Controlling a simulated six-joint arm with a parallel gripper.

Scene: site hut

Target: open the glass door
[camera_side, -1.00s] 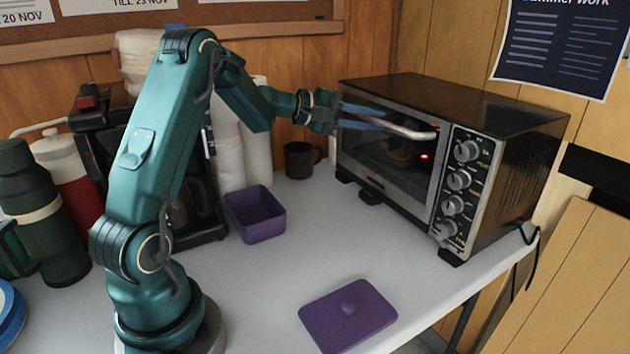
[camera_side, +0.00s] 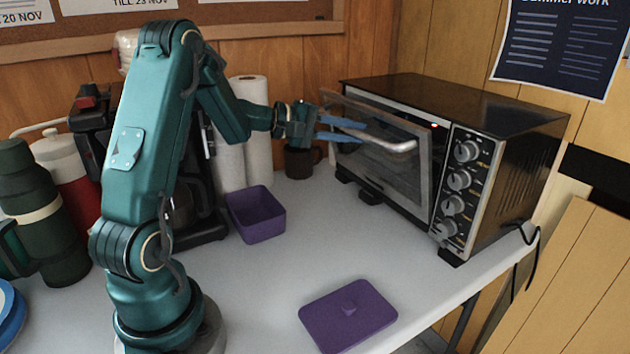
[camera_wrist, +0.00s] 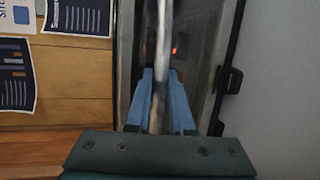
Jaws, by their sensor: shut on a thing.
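The toaster oven (camera_side: 520,120) stands at the back right of the table. Its glass door (camera_side: 385,165) is tilted outward at the top, partly open, with a dark gap along its upper edge. The pale bar handle (camera_side: 395,145) runs along the top of the door. My gripper (camera_side: 345,129) has its blue fingers shut on the handle near its left end. In the wrist view my gripper (camera_wrist: 161,100) has one finger on each side of the handle (camera_wrist: 160,60). The oven's inside is mostly hidden behind the door.
A purple open box (camera_side: 256,214) and a dark mug (camera_side: 300,162) stand left of the oven. A purple lid (camera_side: 348,314) lies at the front. The table between the lid and the oven is clear. A coffee maker (camera_side: 90,130) is behind my arm.

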